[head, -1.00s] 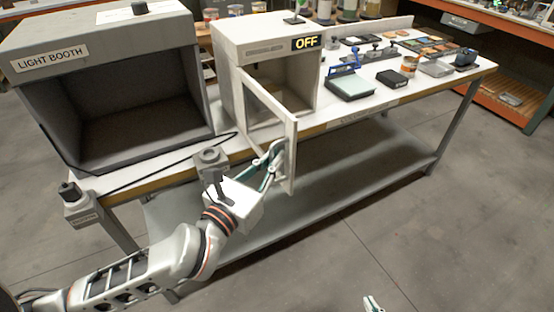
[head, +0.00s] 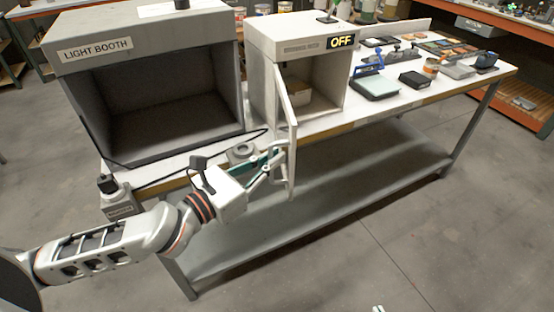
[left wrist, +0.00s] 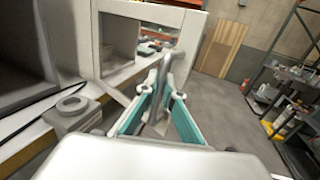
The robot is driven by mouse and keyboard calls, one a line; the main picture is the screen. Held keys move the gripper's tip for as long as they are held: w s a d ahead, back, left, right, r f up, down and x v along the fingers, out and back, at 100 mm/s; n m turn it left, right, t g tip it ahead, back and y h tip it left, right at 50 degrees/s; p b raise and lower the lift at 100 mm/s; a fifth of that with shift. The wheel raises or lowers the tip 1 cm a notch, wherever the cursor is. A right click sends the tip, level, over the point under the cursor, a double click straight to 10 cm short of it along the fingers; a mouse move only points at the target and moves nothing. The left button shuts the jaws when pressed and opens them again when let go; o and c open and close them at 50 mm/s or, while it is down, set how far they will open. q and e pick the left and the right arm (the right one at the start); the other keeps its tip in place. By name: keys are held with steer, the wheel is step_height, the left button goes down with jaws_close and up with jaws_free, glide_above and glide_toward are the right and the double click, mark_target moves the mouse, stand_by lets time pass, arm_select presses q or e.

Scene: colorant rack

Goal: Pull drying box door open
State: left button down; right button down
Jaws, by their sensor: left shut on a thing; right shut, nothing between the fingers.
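The drying box (head: 300,46) is a white cabinet on the table with an "OFF" display at its upper right. Its framed door (head: 291,150) stands swung well out toward the front, and the interior shows behind it. My left gripper (head: 277,160) is at the door's outer side, shut on the door handle (left wrist: 165,75), which shows between the teal fingers in the left wrist view. The fingers partly hide the handle in the head view. Only a small tip of my right gripper (head: 378,309) shows at the bottom edge of the head view, apart from everything.
The light booth (head: 150,85) stands left of the drying box. A grey ring-topped fixture (left wrist: 72,104) is close to my left gripper on the table edge. A scale (head: 375,86) and several small items lie at right. Floor in front is clear.

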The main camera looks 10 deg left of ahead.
arm_select(q)
steer(key=shift+s+a+f+m+h, duration=0.1)
steer(key=shift+s+a+m+h, duration=0.15)
steer(key=shift+a+h, duration=0.2)
steer(key=c, duration=2.2)
jaws_free()
steer(key=shift+c, duration=0.2)
steer(key=shift+o, duration=0.3)
steer(key=shift+a, duration=0.1)
steer(key=v, duration=1.1)
steer(key=shift+s+a+r, duration=0.3)
steer(key=shift+s, duration=0.05)
